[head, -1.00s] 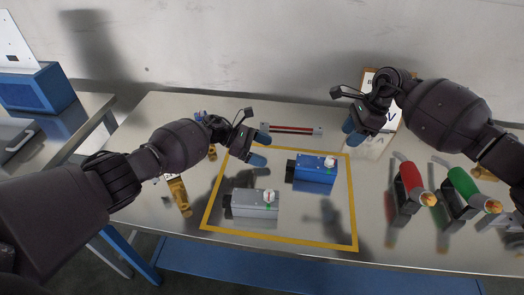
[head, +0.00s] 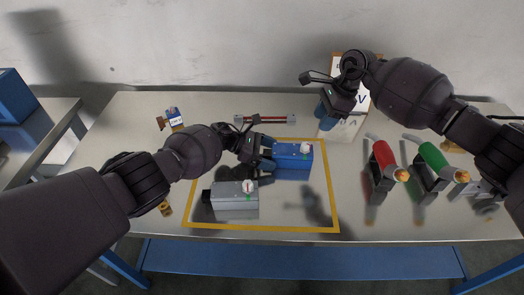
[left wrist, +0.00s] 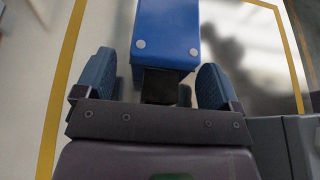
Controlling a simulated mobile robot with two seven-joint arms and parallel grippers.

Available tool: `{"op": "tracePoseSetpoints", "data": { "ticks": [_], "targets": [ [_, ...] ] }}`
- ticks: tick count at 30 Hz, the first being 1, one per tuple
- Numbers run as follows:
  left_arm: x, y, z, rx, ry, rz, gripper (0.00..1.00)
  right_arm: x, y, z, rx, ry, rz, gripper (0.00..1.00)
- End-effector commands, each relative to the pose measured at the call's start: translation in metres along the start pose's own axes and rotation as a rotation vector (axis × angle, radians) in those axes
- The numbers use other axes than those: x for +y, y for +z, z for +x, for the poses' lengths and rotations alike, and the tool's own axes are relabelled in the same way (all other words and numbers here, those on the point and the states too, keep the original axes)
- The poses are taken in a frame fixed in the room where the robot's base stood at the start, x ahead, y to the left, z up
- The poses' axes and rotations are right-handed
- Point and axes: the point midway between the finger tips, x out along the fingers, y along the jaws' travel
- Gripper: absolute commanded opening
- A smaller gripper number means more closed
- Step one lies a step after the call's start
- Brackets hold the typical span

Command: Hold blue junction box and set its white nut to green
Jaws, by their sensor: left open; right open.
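The blue junction box (head: 291,161) lies inside the yellow taped square, with a white nut (head: 305,149) on its top right. My left gripper (head: 266,155) is open at the box's left end. In the left wrist view the blue box (left wrist: 166,35) shows between and ahead of the two blue fingers (left wrist: 153,80), its dark end part (left wrist: 160,86) between them, with gaps on both sides. My right gripper (head: 326,115) is open and empty above the table, behind and to the right of the box. The nut's marks are too small to read.
A grey box (head: 235,197) with a white nut lies in front of the blue one inside the yellow tape (head: 270,229). A red tool (head: 385,155) and a green tool (head: 433,158) stand on the right. A red bar (head: 265,119) lies behind.

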Motion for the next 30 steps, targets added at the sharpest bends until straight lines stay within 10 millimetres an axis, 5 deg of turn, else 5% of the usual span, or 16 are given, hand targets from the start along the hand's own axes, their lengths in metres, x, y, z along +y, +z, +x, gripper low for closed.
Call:
{"op": "tracePoseSetpoints", "data": {
  "ticks": [12, 23, 30],
  "targets": [
    [-0.0003, -0.0003, 0.0034, 0.0, 0.0, -0.001, 0.87, 0.0, 0.0001, 0.0, 0.0, 0.0, 0.0, 0.43],
    [-0.0003, -0.0004, 0.0032, 0.0, 0.0, -0.001, 0.32, 0.0, 0.0001, 0.0, 0.0, 0.0, 0.0, 0.43],
    [-0.0003, -0.0005, 0.0032, 0.001, 0.0, -0.001, 0.29, 0.0, 0.0001, 0.0, 0.0, 0.0, 0.0, 0.43]
  ]
}}
